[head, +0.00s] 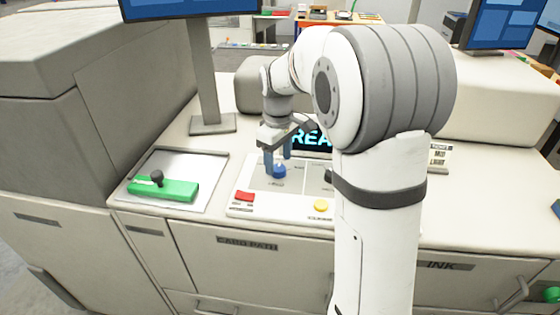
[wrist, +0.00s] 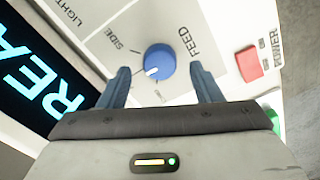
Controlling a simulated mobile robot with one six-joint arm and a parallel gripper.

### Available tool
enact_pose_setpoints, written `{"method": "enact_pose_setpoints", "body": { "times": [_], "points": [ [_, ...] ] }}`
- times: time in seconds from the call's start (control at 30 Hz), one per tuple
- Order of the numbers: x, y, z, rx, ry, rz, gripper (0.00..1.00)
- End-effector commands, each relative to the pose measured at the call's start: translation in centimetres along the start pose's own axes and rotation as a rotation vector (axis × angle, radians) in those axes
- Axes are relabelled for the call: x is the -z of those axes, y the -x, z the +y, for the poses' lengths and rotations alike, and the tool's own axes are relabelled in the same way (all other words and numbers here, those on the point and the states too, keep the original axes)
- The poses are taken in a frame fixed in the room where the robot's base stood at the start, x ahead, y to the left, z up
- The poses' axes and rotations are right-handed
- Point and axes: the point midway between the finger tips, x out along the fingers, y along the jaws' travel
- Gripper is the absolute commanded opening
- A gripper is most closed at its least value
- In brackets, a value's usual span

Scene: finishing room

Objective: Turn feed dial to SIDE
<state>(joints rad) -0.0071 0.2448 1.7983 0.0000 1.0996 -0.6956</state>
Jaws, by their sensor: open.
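The feed dial (wrist: 160,58) is a round blue knob on the light control panel, beside the printed word FEED. Its white pointer mark faces the lower left in the wrist view, away from the SIDE label (wrist: 117,40) at its upper left. In the head view the dial (head: 279,171) sits under my gripper (head: 277,160). My gripper (wrist: 160,69) is open, its two blue-grey fingers on either side of the dial.
A red POWER button (wrist: 248,64) and a yellow button (head: 320,206) are on the same panel. A lit display (head: 312,138) reading "REA" stands behind the dial. A tray (head: 212,165) with a green block (head: 175,189) lies to the left. A monitor post (head: 203,80) rises behind.

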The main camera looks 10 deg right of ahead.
Motion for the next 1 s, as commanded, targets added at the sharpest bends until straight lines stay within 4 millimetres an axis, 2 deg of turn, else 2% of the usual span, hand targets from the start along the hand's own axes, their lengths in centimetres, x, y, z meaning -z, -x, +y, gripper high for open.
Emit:
{"method": "enact_pose_setpoints", "body": {
  "times": [0.2, 0.47, 1.0],
  "points": [
    [0.0, -1.9, 0.0, 0.000, -0.001, 0.000, 0.59],
    [0.0, -2.2, 0.1, -0.001, -0.002, 0.001, 0.59],
    [-0.1, -2.1, 0.1, 0.000, -0.003, 0.001, 0.16]
  ]
}}
